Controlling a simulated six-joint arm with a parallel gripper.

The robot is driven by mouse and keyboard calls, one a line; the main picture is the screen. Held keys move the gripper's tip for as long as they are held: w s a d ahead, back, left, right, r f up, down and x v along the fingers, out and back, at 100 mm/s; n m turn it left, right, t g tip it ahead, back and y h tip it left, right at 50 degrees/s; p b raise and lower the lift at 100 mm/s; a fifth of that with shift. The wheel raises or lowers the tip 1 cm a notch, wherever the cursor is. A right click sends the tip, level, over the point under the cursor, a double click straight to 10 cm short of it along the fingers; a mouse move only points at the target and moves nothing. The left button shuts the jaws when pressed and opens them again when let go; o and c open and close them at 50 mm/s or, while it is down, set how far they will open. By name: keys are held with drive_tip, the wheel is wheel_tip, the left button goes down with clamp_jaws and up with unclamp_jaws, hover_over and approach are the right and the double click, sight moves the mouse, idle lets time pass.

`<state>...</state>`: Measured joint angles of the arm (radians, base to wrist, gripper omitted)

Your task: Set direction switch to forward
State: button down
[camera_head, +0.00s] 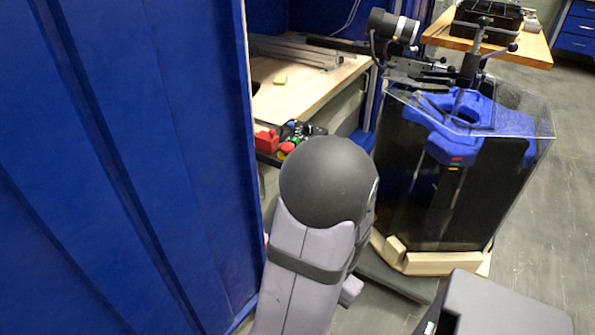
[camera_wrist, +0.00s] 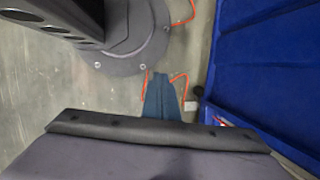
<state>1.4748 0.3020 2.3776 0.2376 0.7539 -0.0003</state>
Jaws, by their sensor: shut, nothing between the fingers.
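A small dark control panel (camera_head: 267,157) is mounted at the front edge of the wooden bench in the head view. It carries a red block (camera_head: 267,140), a red mushroom-shaped button (camera_head: 287,148) and several small dark, green and blue controls. I cannot tell which of them is the direction switch, or how it is set. My arm's dark rounded joint stands in front of the panel and hides part of it. My gripper shows in neither view. The wrist view looks down at the floor and does not show the panel.
A blue wall panel (camera_head: 120,160) fills the left. A clear-walled tank (camera_head: 430,205) with a blue thruster frame (camera_head: 455,122) stands right of the bench (camera_head: 315,92). Orange cables (camera_wrist: 180,76) lie on the floor (camera_wrist: 35,85) in the wrist view. Open floor (camera_head: 550,240) lies at the far right.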

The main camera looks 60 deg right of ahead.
drive_tip(key=w+d+r+m+t+h+p, duration=0.1)
drive_tip(key=w+d+r+m+t+h, duration=0.1)
drive_tip(key=d+r+m+t, duration=0.45)
drive_tip(key=w+d+r+m+t+h+p, duration=0.1)
drive_tip(key=w+d+r+t+h, duration=0.2)
drive_tip(key=d, duration=0.7)
drive_tip(key=w+d+r+n+t+h, duration=0.1)
drive_tip(key=d+r+n+t, duration=0.1)
drive_tip(key=r, duration=0.6)
drive_tip(key=d+r+n+t+h, duration=0.2)
drive_tip(key=d+r+n+t, duration=0.1)
drive_tip(key=r, duration=0.6)
drive_tip(key=d+t, duration=0.1)
drive_tip(key=d, duration=0.1)
drive_tip(key=shift+w+d+r+h, duration=0.25)
drive_tip(key=shift+w+d+h, duration=0.05)
drive_tip(key=shift+w, duration=0.05)
drive_tip(key=shift+t, duration=0.25)
drive_tip(key=shift+w, duration=0.15)
